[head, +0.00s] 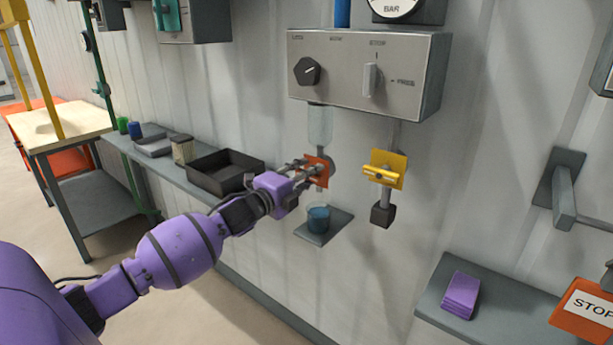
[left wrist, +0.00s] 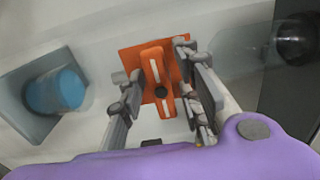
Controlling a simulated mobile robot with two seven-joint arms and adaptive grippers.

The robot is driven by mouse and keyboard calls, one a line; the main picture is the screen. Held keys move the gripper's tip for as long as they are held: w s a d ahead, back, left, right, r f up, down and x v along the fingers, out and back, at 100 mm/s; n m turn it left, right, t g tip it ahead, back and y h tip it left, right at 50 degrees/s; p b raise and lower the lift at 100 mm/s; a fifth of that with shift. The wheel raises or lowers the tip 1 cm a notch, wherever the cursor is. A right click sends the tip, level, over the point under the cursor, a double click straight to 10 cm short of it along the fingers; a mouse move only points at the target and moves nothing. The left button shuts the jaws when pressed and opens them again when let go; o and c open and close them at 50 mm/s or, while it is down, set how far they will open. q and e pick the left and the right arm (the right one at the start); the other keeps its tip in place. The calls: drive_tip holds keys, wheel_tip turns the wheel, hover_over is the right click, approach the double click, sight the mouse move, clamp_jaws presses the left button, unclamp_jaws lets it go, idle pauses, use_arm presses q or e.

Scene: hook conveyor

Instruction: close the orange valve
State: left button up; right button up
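The orange valve (head: 317,170) is on the wall below the grey control box; my gripper covers part of it in the head view. In the left wrist view its orange plate (left wrist: 131,58) and an orange handle (left wrist: 156,74) with a dark pivot show. The handle runs roughly up and down in that picture. My left gripper (head: 309,171) is at the valve, its fingers spread on either side of the handle. Gaps show between handle and fingers, so it is open around the handle. My right gripper is not clearly seen.
A yellow valve (head: 384,170) is just right of the orange one. The control box (head: 350,78) is above. A small shelf (head: 334,229) with a blue cup (head: 318,218) is below. A black tray (head: 224,171) stands on the left shelf. A STOP sign (head: 588,308) is lower right.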

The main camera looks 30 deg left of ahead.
use_arm(q)
drive_tip(key=shift+s, duration=0.1)
drive_tip(key=s+a, duration=0.1)
drive_tip(key=s, duration=1)
drive_tip(key=shift+s, duration=0.4)
use_arm(e)
drive_tip(key=shift+w+r, duration=0.1)
drive_tip(key=shift+w, duration=0.1)
